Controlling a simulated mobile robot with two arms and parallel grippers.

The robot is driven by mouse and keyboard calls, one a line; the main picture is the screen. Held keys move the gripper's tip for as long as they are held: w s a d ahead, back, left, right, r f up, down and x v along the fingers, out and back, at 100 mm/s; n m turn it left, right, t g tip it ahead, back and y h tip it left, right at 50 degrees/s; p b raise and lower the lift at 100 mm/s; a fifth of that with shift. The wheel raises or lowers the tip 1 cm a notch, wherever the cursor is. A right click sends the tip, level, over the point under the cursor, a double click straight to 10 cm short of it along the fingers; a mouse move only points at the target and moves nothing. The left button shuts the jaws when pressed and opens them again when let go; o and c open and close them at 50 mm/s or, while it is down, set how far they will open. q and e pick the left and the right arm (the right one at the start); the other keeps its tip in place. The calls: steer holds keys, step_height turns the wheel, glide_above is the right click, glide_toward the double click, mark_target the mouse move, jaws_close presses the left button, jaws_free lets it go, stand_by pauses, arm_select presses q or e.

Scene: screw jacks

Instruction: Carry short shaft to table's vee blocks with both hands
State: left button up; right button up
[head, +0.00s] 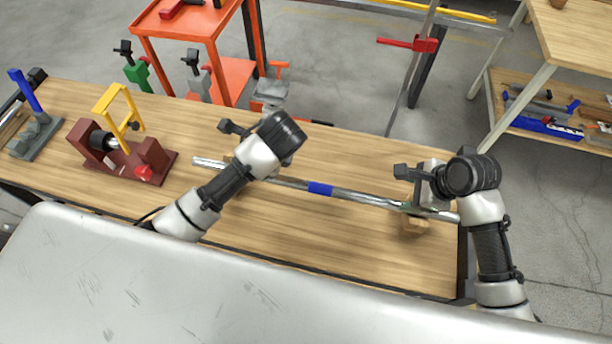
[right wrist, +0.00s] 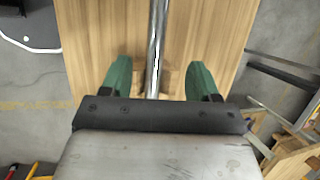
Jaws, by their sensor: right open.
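The short shaft (head: 355,196), a bright steel rod with a blue band (head: 320,188), lies lengthwise along the wooden table. A wooden vee block (head: 414,226) is under its right part; it also shows in the right wrist view (right wrist: 138,80). My right gripper (head: 416,205) is open over that end. In the right wrist view its green fingers (right wrist: 158,70) stand either side of the shaft (right wrist: 158,35), with gaps on both sides. My left gripper (head: 268,172) is over the left part of the shaft, its fingers hidden behind my wrist. I cannot make out a second block there.
On the table (head: 350,245) at left stand a dark red fixture (head: 120,160) with a yellow frame and a grey stand with a blue handle (head: 25,95). The table front between my arms is clear.

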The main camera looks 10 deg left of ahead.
mark_target(387, 200)
arm_select(q)
steer(key=x, duration=1)
steer(key=shift+s+d+f, duration=0.1)
steer(key=shift+s+d, duration=0.05)
steer(key=shift+d, duration=0.05)
arm_select(e)
steer(key=x, duration=1)
steer(key=shift+s+d+f, duration=0.15)
steer(key=shift+d+f, duration=0.1)
arm_select(q)
steer(key=shift+c, duration=0.4)
arm_select(e)
steer(key=shift+c, duration=0.4)
arm_select(q)
jaws_close()
arm_select(e)
jaws_close()
arm_select(q)
steer(key=shift+w+r, duration=0.2)
steer(key=shift+r, duration=0.15)
arm_select(e)
steer(key=shift+w+r, duration=0.2)
steer(key=shift+r, duration=0.2)
